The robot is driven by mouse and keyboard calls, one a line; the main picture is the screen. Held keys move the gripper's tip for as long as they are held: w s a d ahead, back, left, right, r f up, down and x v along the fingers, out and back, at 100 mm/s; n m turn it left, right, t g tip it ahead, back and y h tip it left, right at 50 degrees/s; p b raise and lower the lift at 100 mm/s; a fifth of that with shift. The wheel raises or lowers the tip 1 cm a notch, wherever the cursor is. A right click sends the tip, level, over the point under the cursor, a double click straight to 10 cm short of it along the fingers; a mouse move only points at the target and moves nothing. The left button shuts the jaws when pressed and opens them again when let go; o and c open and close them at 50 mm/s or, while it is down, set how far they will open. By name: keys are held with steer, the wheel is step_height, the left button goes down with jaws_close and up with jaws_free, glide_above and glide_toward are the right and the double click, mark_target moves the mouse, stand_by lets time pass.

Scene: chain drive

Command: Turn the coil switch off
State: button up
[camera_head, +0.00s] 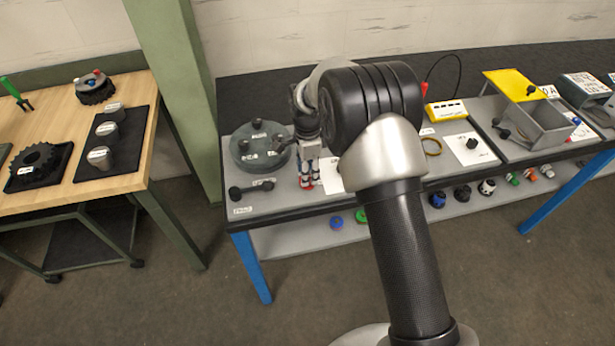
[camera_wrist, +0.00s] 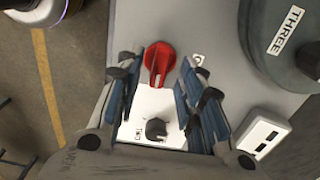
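A smaller black knob (camera_wrist: 156,128) sits on the same plate, nearer my wrist. I cannot read the plate's small labels well enough to tell which knob is the coil switch. My gripper (camera_wrist: 160,84) is open, its blue-padded fingers on either side of the plate, with the red knob between or just beyond the tips. I cannot tell whether they touch it. In the head view my gripper (camera_head: 306,172) points down over the grey bench, with red showing at its tips.
A dark round unit with a THREE label (camera_wrist: 296,32) stands close to the right of my fingers. A white two-slot block (camera_wrist: 262,134) lies nearby. A yellow box (camera_head: 446,110) and an open grey bin (camera_head: 535,123) stand farther right on the bench.

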steer(key=shift+f, duration=1)
jaws_close()
